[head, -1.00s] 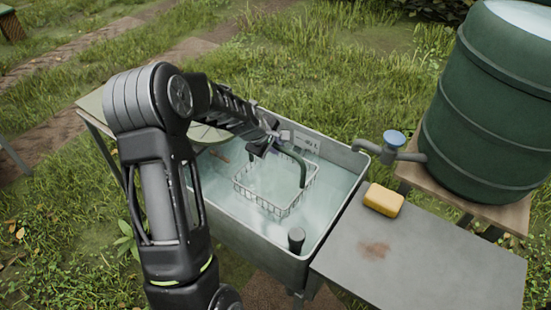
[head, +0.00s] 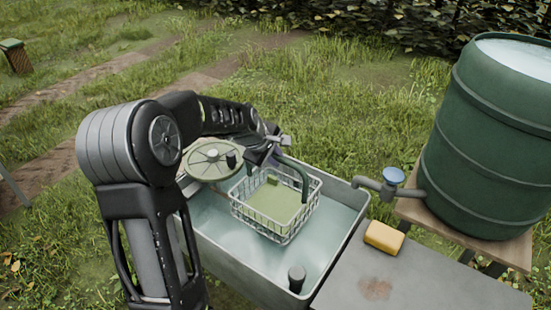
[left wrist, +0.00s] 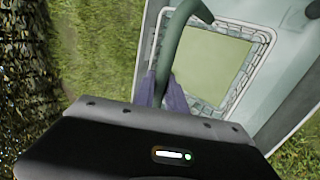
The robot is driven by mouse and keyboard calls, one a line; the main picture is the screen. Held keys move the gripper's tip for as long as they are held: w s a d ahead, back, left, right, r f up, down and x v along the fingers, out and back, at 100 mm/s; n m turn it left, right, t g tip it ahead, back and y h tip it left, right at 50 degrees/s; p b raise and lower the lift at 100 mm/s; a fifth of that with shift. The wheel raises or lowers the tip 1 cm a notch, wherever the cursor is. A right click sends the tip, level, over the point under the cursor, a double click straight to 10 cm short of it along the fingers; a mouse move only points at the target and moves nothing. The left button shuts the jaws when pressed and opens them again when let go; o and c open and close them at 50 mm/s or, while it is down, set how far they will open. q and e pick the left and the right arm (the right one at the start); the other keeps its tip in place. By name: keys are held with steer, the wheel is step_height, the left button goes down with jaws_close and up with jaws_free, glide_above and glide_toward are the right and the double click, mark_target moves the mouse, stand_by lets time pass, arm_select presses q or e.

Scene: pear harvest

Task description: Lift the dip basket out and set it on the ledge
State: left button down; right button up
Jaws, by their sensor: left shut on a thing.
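The dip basket (head: 275,215) is a white wire basket with a pale green bottom and a dark green arched handle (head: 303,180). It hangs above or at the water in the grey sink (head: 345,235), its wire sides showing clear of the surface. My left gripper (head: 274,155) is shut on the handle. In the left wrist view the purple fingertips (left wrist: 163,92) close around the green handle (left wrist: 183,40), with the basket (left wrist: 215,65) beyond. My right gripper is not in view. The grey ledge (head: 425,275) is at the right of the sink.
A yellow sponge or soap block (head: 384,237) and a brown stain lie on the ledge, which is otherwise bare. A tap with a blue knob (head: 393,175) sticks out from the green barrel (head: 490,140). A dark plug post (head: 296,278) stands in the sink. A round green lid (head: 212,160) lies at the left.

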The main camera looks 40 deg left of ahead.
arm_select(q)
steer(key=shift+r, duration=0.1)
step_height(320, 180, up, 7)
steer(key=p, duration=0.6)
steer(key=shift+r, duration=0.1)
steer(key=shift+r+p, duration=0.85)
steer(key=shift+r, duration=0.1)
